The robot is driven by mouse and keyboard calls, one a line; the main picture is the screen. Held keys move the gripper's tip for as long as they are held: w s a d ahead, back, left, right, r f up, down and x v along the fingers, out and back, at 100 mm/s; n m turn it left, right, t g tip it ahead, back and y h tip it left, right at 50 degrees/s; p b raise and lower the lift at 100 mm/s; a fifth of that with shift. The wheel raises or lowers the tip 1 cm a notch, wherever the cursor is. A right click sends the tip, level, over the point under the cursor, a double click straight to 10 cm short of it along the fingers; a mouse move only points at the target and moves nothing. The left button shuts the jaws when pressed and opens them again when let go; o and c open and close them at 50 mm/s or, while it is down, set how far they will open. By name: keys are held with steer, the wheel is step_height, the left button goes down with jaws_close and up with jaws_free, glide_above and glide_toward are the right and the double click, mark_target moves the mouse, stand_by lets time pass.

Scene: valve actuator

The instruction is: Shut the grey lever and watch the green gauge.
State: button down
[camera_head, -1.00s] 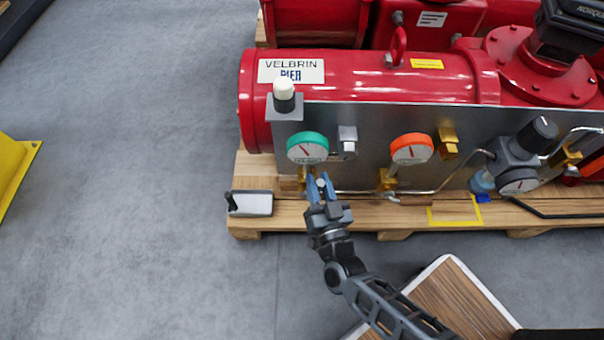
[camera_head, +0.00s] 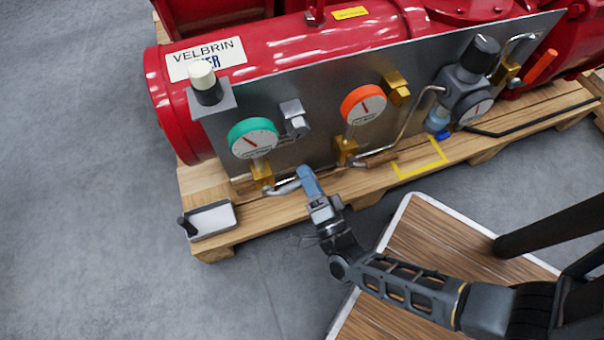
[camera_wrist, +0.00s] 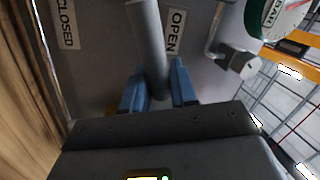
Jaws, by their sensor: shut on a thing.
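The grey lever (camera_head: 284,187) reaches from a brass valve (camera_head: 262,174) below the green gauge toward my gripper (camera_head: 306,174). In the wrist view the lever (camera_wrist: 148,40) runs between the two blue fingers of my gripper (camera_wrist: 160,85), which are shut on it. The lever lies between a CLOSED label (camera_wrist: 66,24) and an OPEN label (camera_wrist: 175,31), closer to OPEN. The green gauge (camera_head: 252,138) has a white dial with a red needle toward the upper left. Part of it shows in the wrist view (camera_wrist: 278,18), its needle hard to read.
An orange gauge (camera_head: 363,104) with its own brass valve stands right of the lever on the grey panel (camera_head: 320,120). A black-handled pale tray (camera_head: 211,220) lies on the pallet's left end. Red machinery fills the back. Grey floor is clear at left.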

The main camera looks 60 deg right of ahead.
steer(key=shift+s+d+f+m+g+h, duration=0.15)
steer(key=shift+f+m+h, duration=0.1)
steer(key=shift+f+m, duration=0.5)
steer(key=shift+f+m+g+h, duration=0.1)
steer(key=shift+f+m+h, duration=0.3)
steer(key=shift+m, duration=0.65)
steer(key=shift+s+d+f+m+g+h, duration=0.1)
steer(key=shift+f+m+g+h, duration=0.05)
steer(key=shift+f+m, duration=0.65)
steer(key=c, duration=1)
jaws_free()
steer(key=shift+r, duration=0.1)
steer(key=v, duration=0.8)
